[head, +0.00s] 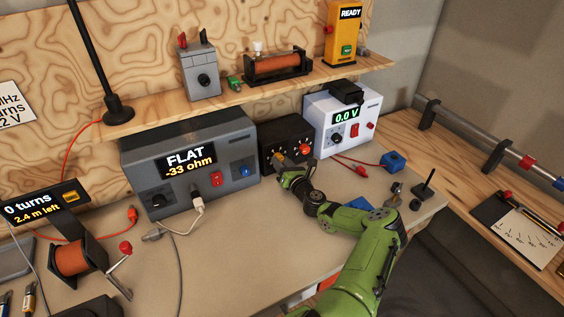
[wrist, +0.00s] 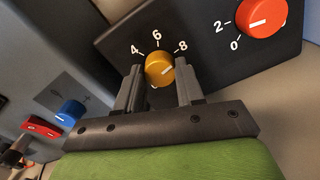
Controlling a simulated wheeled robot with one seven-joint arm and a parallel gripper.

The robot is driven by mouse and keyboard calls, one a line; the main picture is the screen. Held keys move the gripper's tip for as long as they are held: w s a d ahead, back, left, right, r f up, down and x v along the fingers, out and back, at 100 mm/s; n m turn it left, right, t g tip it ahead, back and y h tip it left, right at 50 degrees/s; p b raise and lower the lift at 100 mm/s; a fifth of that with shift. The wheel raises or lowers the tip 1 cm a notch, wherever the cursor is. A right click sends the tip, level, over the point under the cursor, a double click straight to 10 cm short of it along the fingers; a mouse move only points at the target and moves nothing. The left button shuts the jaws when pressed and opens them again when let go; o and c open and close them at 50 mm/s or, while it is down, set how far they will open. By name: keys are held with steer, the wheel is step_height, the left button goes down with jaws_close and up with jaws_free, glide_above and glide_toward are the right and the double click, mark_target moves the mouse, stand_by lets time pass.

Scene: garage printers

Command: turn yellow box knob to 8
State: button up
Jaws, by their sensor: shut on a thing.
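The black box (head: 290,133) stands on the bench between the grey and white instruments. Its yellow knob (wrist: 158,67) sits between the marks 4, 6 and 8 in the wrist view, and shows small in the head view (head: 279,157). The knob's white line points up and right, roughly toward the 8; I cannot tell if it is exactly on it. My gripper (wrist: 160,80) is shut on the yellow knob, one finger on each side. In the head view my gripper (head: 287,171) is at the front of the box.
A red knob (wrist: 262,14) with marks 0 and 2 is close on the right of the same box. The grey FLAT instrument (head: 190,165) is on the left, the white 0.0 V supply (head: 345,118) on the right. A wooden shelf (head: 225,100) runs above.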

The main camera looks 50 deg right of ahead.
steer(key=shift+f+m, duration=0.15)
steer(key=shift+m, duration=0.15)
stand_by(0.4)
steer(key=o, duration=1)
steer(key=shift+o, duration=0.2)
steer(key=v, duration=1.5)
steer(key=shift+s+a, duration=0.1)
steer(key=shift+s, duration=0.3)
